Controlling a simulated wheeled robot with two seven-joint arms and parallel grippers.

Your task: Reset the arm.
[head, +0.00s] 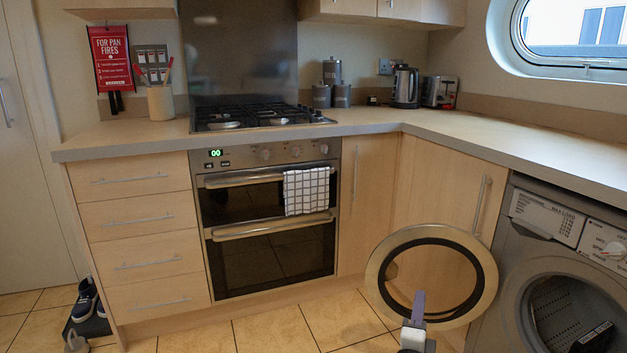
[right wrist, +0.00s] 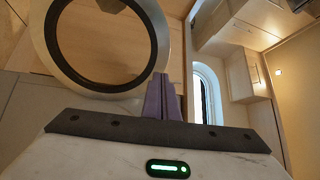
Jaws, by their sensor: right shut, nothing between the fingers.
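My right gripper (head: 418,308) stands at the bottom of the head view, in front of the lower part of the open washing machine door (head: 482,262). Its purple fingers are together with nothing between them. In the right wrist view the closed fingers (right wrist: 163,98) point up, just right of the round door ring (right wrist: 60,50). I cannot tell from these views whether the fingers touch the door. My left gripper does not show; a small grey part at the bottom left of the head view is unclear.
The washing machine (head: 505,240) stands at the right with its drum opening exposed. The oven (head: 265,225) with a checked towel (head: 306,190) and a drawer unit (head: 145,240) line the back. Shoes (head: 84,300) lie at the left. Tiled floor (head: 275,330) is clear in the middle.

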